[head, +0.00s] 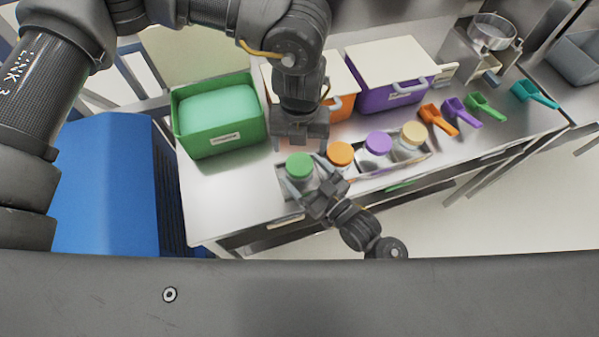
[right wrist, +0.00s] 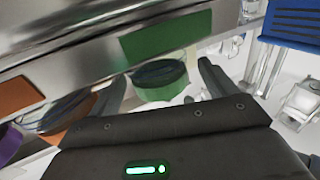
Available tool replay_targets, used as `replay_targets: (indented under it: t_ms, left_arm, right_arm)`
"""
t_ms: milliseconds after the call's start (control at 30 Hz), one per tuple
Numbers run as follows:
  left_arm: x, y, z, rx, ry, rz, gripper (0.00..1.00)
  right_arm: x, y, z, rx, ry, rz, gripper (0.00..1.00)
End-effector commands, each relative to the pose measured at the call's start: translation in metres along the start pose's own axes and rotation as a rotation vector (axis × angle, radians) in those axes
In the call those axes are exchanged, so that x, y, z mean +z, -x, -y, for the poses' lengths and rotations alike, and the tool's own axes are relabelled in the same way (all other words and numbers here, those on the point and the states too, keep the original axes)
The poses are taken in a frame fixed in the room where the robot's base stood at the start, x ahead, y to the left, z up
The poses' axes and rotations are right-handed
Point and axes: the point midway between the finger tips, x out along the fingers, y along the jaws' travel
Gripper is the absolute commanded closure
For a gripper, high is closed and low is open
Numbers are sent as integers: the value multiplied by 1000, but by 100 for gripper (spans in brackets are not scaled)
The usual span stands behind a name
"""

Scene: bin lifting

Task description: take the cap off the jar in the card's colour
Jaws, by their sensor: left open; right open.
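A jar with a green cap (head: 299,165) stands at the left end of a metal rack on the counter. My right gripper (head: 306,176) is open, its fingers on either side of this jar near the cap; the right wrist view shows the green cap (right wrist: 160,82) between the apart fingers. My left gripper (head: 300,143) is open, pointing down just behind the green cap; contact cannot be told. Jars with orange (head: 340,153), purple (head: 378,143) and cream (head: 413,134) caps stand to the right. A small green piece (head: 400,187), possibly the card, shows at the counter front.
A green bin (head: 222,140) stands at the back left, with a purple bin (head: 385,97) and a partly hidden orange bin (head: 345,105) behind the jars. Several coloured scoops (head: 461,113) lie at the right. A blue container (head: 110,185) stands left of the counter.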

Motion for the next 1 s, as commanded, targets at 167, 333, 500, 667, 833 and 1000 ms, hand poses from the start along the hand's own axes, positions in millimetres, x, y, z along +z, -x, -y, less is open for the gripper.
replay_targets:
  t_ms: [167,333,500,667,833,1000]
  left_arm:
    - [0,0,0,0,0,0,20]
    - [0,0,0,0,0,0,20]
    - [0,0,0,0,0,0,20]
    - [0,0,0,0,0,0,20]
    - [0,0,0,0,0,0,19]
    - [-2,8,9,-32,14,-8,13]
  right_arm:
    - [0,-5,0,0,0,0,16]
    - [0,-5,0,0,0,0,16]
    - [0,-5,0,0,0,0,36]
    - [0,-5,0,0,0,0,57]
    - [0,-5,0,0,0,1,76]
    - [0,-4,0,0,0,1,77]
